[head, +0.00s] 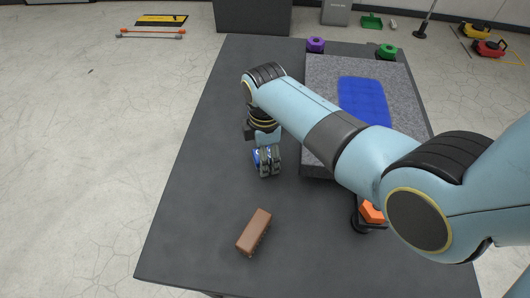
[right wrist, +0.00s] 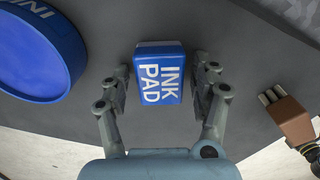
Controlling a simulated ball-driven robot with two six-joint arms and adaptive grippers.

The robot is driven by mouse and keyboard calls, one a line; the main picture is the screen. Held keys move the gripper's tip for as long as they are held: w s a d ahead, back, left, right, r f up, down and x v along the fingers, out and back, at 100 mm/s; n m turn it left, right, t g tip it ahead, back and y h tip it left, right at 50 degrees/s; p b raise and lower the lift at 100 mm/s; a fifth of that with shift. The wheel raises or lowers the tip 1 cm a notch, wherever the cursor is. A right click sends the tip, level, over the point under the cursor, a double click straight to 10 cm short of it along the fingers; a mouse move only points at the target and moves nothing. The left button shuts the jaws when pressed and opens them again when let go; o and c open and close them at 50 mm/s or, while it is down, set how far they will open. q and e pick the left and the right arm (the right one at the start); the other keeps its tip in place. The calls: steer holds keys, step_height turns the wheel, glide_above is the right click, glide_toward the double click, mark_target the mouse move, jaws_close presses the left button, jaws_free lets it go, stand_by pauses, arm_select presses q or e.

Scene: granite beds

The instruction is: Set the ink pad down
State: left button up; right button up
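The ink pad (right wrist: 160,78) is a small blue block with white lettering, seen in the right wrist view between the fingers of my right gripper (right wrist: 161,72). Those fingers stand apart, with a gap showing on each side of the pad. In the head view, my right gripper (head: 268,170) points down over the dark table (head: 215,150), left of the granite slab. A bit of blue (head: 257,155) shows at its fingers there. I cannot tell exactly how the pad's underside meets the table. My left gripper is not in view.
A large round blue tin (right wrist: 38,50) lies left of the pad in the wrist view. The grey granite slab (head: 325,80) carries a blue cloth (head: 363,100). Purple (head: 315,44) and green (head: 387,51) pieces stand behind. An orange piece (head: 371,212) is partly hidden.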

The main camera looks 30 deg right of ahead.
steer(key=shift+r, duration=0.1)
step_height(320, 180, up, 12)
steer(key=p, duration=0.2)
stand_by(0.3)
steer(key=shift+w, duration=0.1)
stand_by(0.5)
